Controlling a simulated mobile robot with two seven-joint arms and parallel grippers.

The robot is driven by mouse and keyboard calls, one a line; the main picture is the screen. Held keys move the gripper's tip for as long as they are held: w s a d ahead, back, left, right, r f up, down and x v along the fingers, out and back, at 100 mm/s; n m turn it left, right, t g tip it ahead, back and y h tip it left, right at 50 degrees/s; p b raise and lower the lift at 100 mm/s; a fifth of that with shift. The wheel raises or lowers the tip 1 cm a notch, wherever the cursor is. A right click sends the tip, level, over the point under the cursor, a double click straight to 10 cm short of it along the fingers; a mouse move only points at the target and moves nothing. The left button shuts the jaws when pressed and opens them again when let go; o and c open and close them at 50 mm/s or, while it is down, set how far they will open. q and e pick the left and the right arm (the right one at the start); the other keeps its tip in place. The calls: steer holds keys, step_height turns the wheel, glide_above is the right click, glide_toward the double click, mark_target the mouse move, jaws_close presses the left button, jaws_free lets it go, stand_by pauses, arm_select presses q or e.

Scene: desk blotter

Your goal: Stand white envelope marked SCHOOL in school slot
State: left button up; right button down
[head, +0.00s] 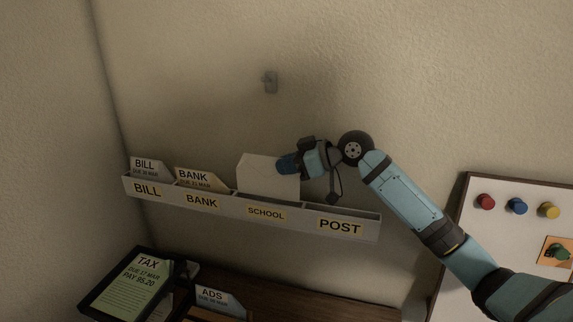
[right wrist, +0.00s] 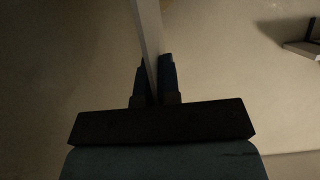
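A white envelope (head: 262,177) stands upright at the school slot of the wall rack (head: 228,208), above the label SCHOOL (head: 266,213). Its lower edge meets the top of the rack's front wall, so how deep it sits is hidden. No writing shows on the face I see. My right gripper (head: 286,164) is at its upper right edge and shut on it. In the right wrist view the fingers (right wrist: 156,82) pinch the envelope (right wrist: 147,28), seen edge-on as a pale strip. My left gripper is not in view.
A BILL envelope (head: 149,168) and a BANK envelope (head: 196,180) stand in the slots to the left. The POST slot (head: 339,226) looks empty. Below are a TAX paper (head: 138,285) in a dark tray and an ADS envelope (head: 220,300). A board with colored pins (head: 517,206) is at right.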

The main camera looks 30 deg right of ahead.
steer(key=shift+f+b, duration=0.7)
steer(key=shift+f, duration=0.7)
steer(key=shift+s+a+f, duration=0.1)
steer(key=shift+a+f, duration=0.05)
steer(key=shift+f, duration=0.4)
steer(key=c, duration=1.5)
jaws_free()
steer(key=shift+o, duration=1.2)
steer(key=shift+a+f, duration=0.1)
steer(key=shift+f, duration=0.1)
steer(key=shift+s+b, duration=0.1)
steer(key=shift+b, duration=0.2)
steer(key=shift+s+d, duration=0.15)
steer(key=shift+d, duration=0.15)
steer(key=b, duration=0.2)
glide_toward(288, 182)
step_height(288, 182, up, 3)
steer(key=s+d, duration=0.2)
steer(key=s, duration=0.1)
steer(key=shift+w+r, duration=0.15)
steer(key=shift+w, duration=0.1)
